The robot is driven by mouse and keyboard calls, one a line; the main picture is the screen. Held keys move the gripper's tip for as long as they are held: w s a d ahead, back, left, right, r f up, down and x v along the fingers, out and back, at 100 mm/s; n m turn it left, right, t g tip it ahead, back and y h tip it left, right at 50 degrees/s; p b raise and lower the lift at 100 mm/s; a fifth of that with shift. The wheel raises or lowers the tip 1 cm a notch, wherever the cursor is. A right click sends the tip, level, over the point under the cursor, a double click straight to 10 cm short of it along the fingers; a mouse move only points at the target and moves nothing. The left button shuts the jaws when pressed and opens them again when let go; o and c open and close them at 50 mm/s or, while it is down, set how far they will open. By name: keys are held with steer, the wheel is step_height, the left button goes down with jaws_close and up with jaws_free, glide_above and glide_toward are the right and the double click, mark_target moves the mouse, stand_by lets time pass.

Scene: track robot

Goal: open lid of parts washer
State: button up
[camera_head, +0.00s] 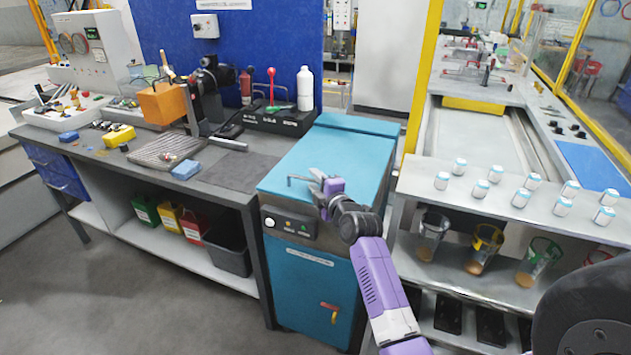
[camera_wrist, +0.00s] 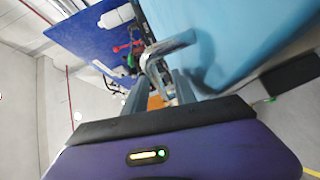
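The parts washer (camera_head: 310,285) is a teal cabinet with a dark control panel at its upper front. Its lighter blue lid (camera_head: 335,155) lies flat and closed on top. A metal bar handle (camera_head: 298,180) sits at the lid's front edge, and it also shows bent and close up in the wrist view (camera_wrist: 172,45). My gripper (camera_head: 318,180) is at the handle, over the front of the lid. In the wrist view, my gripper's fingers (camera_wrist: 164,90) are apart, with the handle at their tips. I cannot tell whether they touch it.
A workbench (camera_head: 245,175) with tools, an orange block and a white bottle (camera_head: 305,88) stands left of the washer. At right is a metal shelf (camera_head: 420,185) with several small jars, and cups below. A yellow post (camera_head: 424,75) rises behind the washer's right side.

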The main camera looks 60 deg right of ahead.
jaws_close()
stand_by(1.4)
